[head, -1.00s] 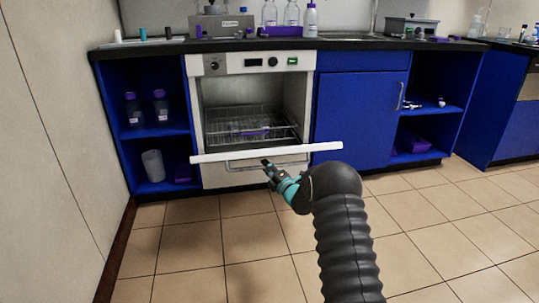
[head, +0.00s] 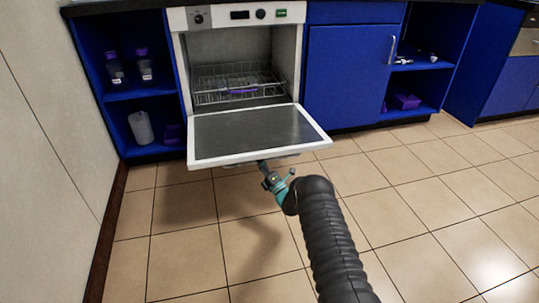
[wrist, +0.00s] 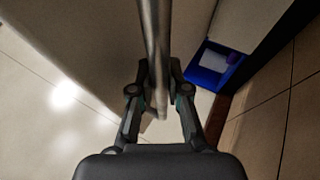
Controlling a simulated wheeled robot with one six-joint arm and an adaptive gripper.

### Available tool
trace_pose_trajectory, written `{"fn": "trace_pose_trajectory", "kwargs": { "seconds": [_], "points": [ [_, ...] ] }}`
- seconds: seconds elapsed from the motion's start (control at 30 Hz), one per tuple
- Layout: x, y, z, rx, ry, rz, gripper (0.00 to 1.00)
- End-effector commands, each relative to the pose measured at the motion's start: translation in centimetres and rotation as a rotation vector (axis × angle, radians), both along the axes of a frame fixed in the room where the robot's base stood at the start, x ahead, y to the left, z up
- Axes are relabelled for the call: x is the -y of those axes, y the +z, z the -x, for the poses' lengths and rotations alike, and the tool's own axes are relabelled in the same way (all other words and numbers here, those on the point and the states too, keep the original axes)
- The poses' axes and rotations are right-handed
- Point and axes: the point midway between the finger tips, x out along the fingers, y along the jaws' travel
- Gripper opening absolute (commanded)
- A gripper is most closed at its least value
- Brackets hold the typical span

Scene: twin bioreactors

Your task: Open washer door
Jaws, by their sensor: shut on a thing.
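The washer (head: 193,68) is a white front-loading unit set between blue cabinets. Its door (head: 255,133) is folded down on its lower edge, with the grey inner panel facing up, tilted somewhat. The washer's inside shows, with a wire rack (head: 235,82) in it. My gripper (head: 264,170) is at the underside of the door's front edge in the head view. In the wrist view my gripper (wrist: 158,95) is shut on the metal door handle (wrist: 153,35), a bar that runs between its fingers. The door hides most of the handle in the head view.
Blue open shelves (head: 125,95) with bottles stand at the left, beside a pale wall (head: 45,150). A closed blue cabinet (head: 345,75) stands right of the washer. The tiled floor (head: 420,220) in front is clear.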

Motion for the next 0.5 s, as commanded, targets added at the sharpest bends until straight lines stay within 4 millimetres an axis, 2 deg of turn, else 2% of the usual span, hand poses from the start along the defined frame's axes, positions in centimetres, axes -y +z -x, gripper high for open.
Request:
{"fn": "trace_pose_trajectory", "kwargs": {
  "seconds": [0.03,0.13,0.5],
  "points": [
    [-1.0,-0.5,0.3,-0.002,0.016,0.003,0.0],
    [-1.6,-0.9,0.3,-0.001,0.022,0.003,0.0],
    [-2.3,-1.4,0.4,-0.001,0.03,0.003,0.0]
  ]
}}
